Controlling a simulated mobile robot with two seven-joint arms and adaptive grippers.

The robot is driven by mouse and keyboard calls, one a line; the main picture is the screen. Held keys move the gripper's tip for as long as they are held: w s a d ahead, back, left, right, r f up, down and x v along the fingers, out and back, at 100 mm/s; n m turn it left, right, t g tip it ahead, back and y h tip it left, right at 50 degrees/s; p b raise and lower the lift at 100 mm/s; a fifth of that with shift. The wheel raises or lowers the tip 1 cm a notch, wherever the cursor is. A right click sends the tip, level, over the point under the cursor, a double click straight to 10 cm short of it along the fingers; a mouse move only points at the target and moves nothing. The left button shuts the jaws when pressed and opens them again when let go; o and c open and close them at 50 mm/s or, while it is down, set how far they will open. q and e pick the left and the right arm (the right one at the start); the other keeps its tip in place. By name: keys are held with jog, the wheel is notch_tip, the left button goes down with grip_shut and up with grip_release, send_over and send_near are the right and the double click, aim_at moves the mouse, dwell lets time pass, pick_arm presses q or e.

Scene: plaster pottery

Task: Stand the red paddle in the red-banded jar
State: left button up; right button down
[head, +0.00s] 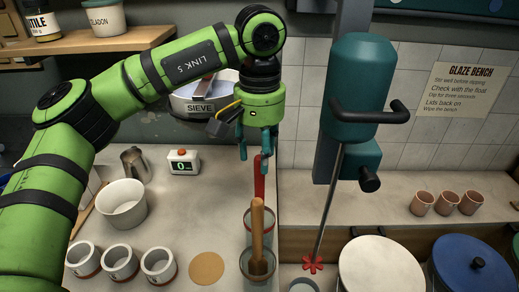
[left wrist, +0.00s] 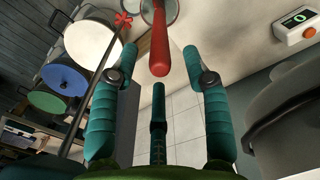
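The red paddle (head: 259,178) stands nearly upright with its lower end in a clear jar (head: 249,226) at the middle of the bench; the colour of any band on this jar is hard to tell. My left gripper (head: 256,153) is open just above, its fingertips around the top of the red handle. In the left wrist view the handle (left wrist: 160,45) lies between the spread fingers (left wrist: 161,78), with gaps on both sides. A nearer clear jar (head: 246,281) holds a wooden-handled paddle (head: 257,235). My right gripper is not in view.
A teal mixer (head: 351,80) with a red-tipped shaft stands to the right. Several white cups and a white bowl (head: 122,208) are on the left, with a round tan disc (head: 206,268) beside the jars. A scale display (head: 183,162) and a sieve (head: 200,100) are behind.

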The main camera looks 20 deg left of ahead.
pick_arm(q)
jog(key=shift+r, duration=0.1)
notch_tip(320, 180, up, 12)
dwell(0.5)
dwell(0.8)
